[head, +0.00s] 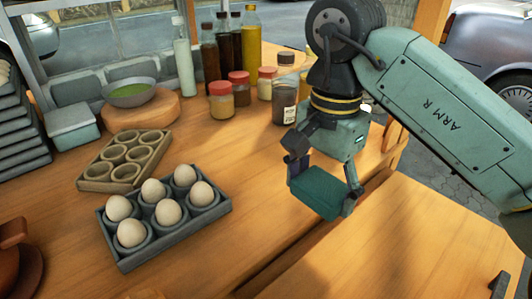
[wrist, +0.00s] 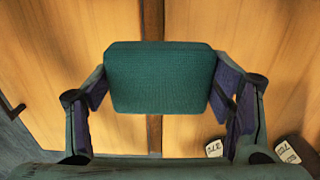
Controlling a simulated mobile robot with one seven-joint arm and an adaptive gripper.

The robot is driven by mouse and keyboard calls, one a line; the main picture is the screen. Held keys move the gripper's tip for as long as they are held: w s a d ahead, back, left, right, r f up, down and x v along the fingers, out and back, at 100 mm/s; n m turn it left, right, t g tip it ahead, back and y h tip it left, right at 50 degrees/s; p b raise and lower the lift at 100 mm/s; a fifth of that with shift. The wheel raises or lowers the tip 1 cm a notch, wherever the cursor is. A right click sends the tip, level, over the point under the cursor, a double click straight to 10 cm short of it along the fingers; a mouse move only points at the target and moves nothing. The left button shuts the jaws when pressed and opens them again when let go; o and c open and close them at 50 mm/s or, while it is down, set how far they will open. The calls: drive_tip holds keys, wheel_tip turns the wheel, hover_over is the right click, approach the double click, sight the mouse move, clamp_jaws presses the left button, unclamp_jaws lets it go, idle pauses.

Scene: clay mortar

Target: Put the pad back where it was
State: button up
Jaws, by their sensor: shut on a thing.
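The pad (head: 318,194) is a dark green, textured block with rounded corners. My gripper (head: 324,186) is shut on it, with one finger at each end. In the head view the pad hangs tilted near the gap between two wooden surfaces; its height above them is hard to judge. In the wrist view the pad (wrist: 160,72) fills the space between the two fingers of my gripper (wrist: 163,92), with wooden boards and a dark seam behind it.
A grey egg tray (head: 168,240) with several eggs stands at front left, beside an empty tan tray (head: 88,185). Jars and bottles, including a dark jar (head: 284,98), stand behind. A green bowl (head: 130,94) rests on a round board. The right wooden surface (head: 410,250) is mostly clear.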

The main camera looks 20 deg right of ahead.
drive_tip(key=shift+w, duration=0.35)
drive_tip(key=p, duration=0.3)
hover_over(264, 170)
drive_tip(key=shift+s+f, duration=0.3)
drive_tip(key=shift+f, duration=0.35)
drive_tip(key=shift+w+f, duration=0.15)
drive_tip(key=shift+w, duration=0.15)
drive_tip(key=shift+f, duration=1.7)
drive_tip(key=shift+f, duration=0.2)
drive_tip(key=o, duration=1.1)
drive_tip(key=shift+r, duration=0.1)
